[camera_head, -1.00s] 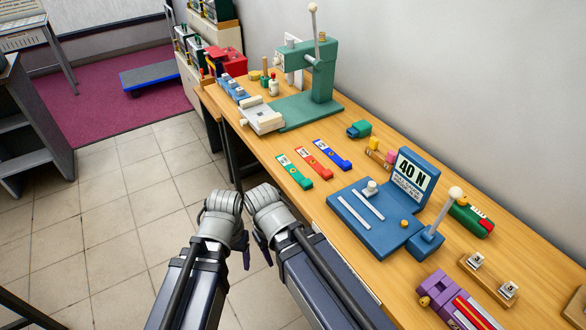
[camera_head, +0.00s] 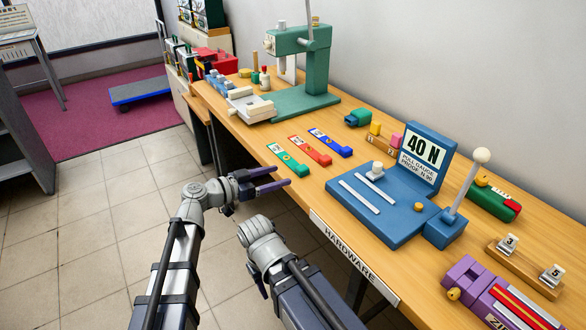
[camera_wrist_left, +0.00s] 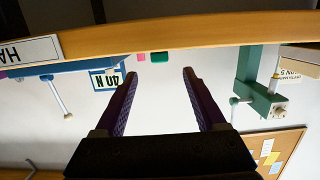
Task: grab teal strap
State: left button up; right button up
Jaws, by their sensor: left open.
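The teal strap (camera_head: 288,160) lies flat on the wooden table near its front edge, leftmost of three straps. A red strap (camera_head: 310,150) and a blue strap (camera_head: 330,143) lie to its right. My left gripper (camera_head: 283,178) is open and empty, its fingers pointing right toward the table's front edge, just in front of and apart from the teal strap. The left wrist view shows its two spread fingers (camera_wrist_left: 158,98) with nothing between them; the straps are not seen there. My right gripper (camera_head: 257,280) is low in front of the table, mostly hidden by its arm.
A blue pull gauge (camera_head: 385,215) marked 40 N stands right of the straps. A green press (camera_head: 305,75) and a pale fixture (camera_head: 248,107) stand to the left. The table edge (camera_head: 330,222) lies close to my arms. Tabletop around the straps is clear.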

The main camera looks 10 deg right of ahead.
aim_at(297, 170)
pick_arm(q)
jog(key=shift+b+x, duration=0.6)
jog(key=shift+x, duration=3.3)
jog(key=shift+c, duration=0.4)
grip_shut()
